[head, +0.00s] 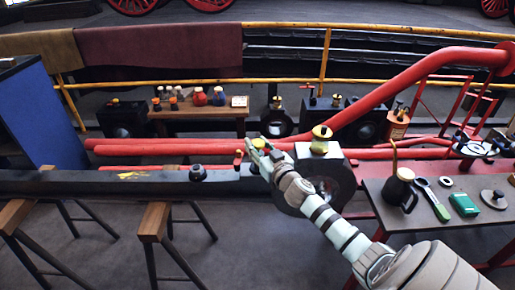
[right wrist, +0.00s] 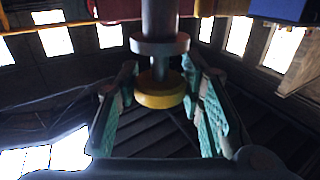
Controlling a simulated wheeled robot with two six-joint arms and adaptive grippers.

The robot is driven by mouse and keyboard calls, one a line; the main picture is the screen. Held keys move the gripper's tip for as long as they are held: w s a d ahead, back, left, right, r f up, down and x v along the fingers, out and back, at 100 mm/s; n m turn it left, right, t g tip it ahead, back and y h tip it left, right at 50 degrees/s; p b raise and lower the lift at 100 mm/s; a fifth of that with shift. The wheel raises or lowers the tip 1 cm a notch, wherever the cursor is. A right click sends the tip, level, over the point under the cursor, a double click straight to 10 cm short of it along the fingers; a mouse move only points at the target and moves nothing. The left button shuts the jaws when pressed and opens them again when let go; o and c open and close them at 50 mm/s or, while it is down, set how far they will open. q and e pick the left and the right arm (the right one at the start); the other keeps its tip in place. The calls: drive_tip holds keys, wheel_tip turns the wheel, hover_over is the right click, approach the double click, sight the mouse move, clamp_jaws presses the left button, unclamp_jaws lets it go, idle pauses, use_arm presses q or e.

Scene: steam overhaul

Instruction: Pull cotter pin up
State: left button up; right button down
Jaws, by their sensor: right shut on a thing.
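The cotter pin shows as a dark shaft with a grey collar and a yellow end (right wrist: 160,92) in the right wrist view. In the head view its yellow top (head: 258,142) shows at the tips of my right gripper (head: 262,154). My right gripper is shut on the pin, with its teal fingers (right wrist: 160,108) on either side of it. The pin stands at the right part of a long dark rod (head: 100,183), beside the big dark rod end (head: 322,182). The fingers hide its lower part in the head view. My left gripper is not in view.
A red-capped fitting (head: 238,156) and a dark round fitting (head: 198,173) sit left of the gripper. A brass cup (head: 321,134) tops the rod end. Wooden trestles (head: 153,222) stand under the rod. A side table (head: 425,226) holds an oil can (head: 401,188) and tools.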

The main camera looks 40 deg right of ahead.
drive_tip(key=shift+w+r, duration=0.1)
drive_tip(key=shift+r, duration=0.25)
drive_tip(key=c, duration=1.2)
unclamp_jaws()
drive_tip(key=shift+o, duration=0.7)
drive_tip(key=shift+f, duration=0.15)
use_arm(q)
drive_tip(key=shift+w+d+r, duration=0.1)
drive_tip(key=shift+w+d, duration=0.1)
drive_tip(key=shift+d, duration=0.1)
use_arm(e)
drive_tip(key=s+a, duration=0.2)
drive_tip(key=s, duration=1)
